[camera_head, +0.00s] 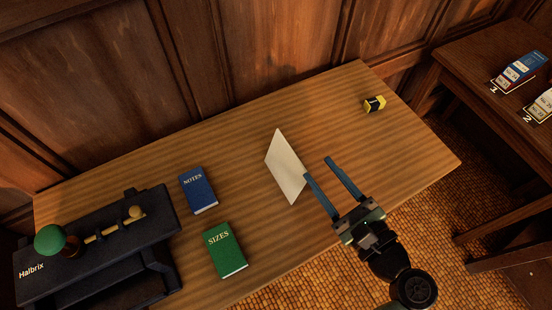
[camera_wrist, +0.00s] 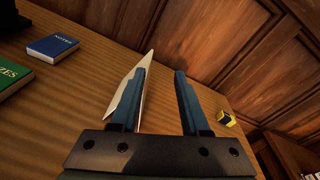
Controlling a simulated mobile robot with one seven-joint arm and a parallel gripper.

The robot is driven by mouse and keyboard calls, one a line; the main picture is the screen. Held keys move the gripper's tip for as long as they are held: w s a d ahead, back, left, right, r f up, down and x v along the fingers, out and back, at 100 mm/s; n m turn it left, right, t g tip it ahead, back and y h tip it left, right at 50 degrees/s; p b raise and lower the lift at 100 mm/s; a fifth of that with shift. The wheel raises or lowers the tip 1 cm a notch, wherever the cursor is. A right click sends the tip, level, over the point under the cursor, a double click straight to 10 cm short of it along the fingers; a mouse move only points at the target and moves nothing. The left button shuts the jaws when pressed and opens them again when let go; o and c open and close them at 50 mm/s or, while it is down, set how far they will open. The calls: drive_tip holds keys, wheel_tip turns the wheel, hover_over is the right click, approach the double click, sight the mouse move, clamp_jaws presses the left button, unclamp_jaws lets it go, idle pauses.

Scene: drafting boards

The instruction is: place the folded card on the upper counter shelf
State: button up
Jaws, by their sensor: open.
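The folded card (camera_head: 286,166) is a cream-white piece standing tilted on the wooden table, right of the two books. It also shows in the wrist view (camera_wrist: 122,100), partly hidden behind my left finger. My gripper (camera_head: 320,167) is open and empty just right of the card, with two blue fingers apart. In the wrist view my gripper (camera_wrist: 163,72) has its left finger overlapping the card; I cannot tell whether they touch. I cannot make out which surface is the upper counter shelf; a dark stand (camera_head: 155,225) with a raised top is at the table's left end.
A blue NOTES book (camera_head: 198,190) and a green SIZES book (camera_head: 224,250) lie left of the card. A yellow-and-black block (camera_head: 374,104) sits at the far right. A separate dark table (camera_head: 470,75) holds boxes by numbered labels. Wood panelling bounds the back.

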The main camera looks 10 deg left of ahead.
sight(292, 152)
drive_tip(key=s+f+m+t, duration=0.1)
drive_tip(key=s+f+m, duration=0.2)
drive_tip(key=s+m, duration=0.1)
drive_tip(key=shift+m+y, duration=0.3)
drive_tip(key=x, duration=0.7)
drive_tip(key=shift+w+d+r, duration=0.1)
drive_tip(key=shift+d, duration=0.05)
drive_tip(key=x, duration=0.5)
drive_tip(key=shift+w+d+b, duration=0.2)
drive_tip(key=shift+b, duration=0.1)
drive_tip(key=shift+c, duration=0.3)
clamp_jaws()
